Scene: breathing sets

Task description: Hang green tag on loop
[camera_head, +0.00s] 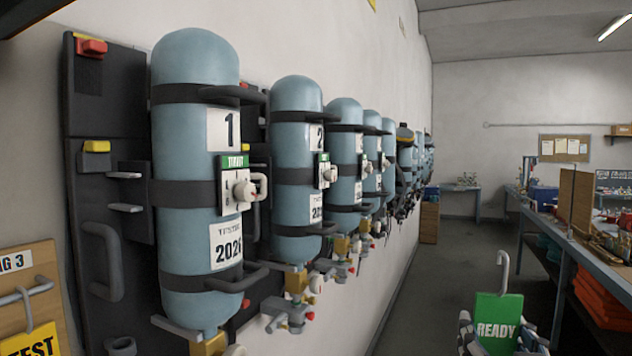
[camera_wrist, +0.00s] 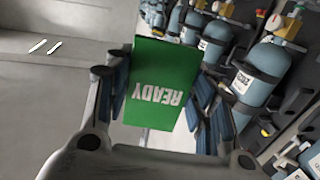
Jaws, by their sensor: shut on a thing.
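The green READY tag (camera_head: 497,310) is upright at the lower right of the head view, with a pale hook (camera_head: 502,272) rising from its top. In the wrist view the green tag (camera_wrist: 158,70) sits between the fingers with its lettering upside down, and its hook cannot be made out. My gripper (camera_head: 500,343) is shut on the tag; it also shows in the wrist view (camera_wrist: 157,90). Grey loops stick out near the cylinders, one on the dark board (camera_head: 101,262) at left. I cannot tell which loop is the task's. The tag is apart from all of them.
A row of blue cylinders (camera_head: 180,130) with valves and straps runs along the left wall. A wooden board with a yellow tag (camera_head: 32,343) is at lower left. A long bench (camera_head: 545,232) with orange items below stands at right. Open floor (camera_head: 458,265) lies between.

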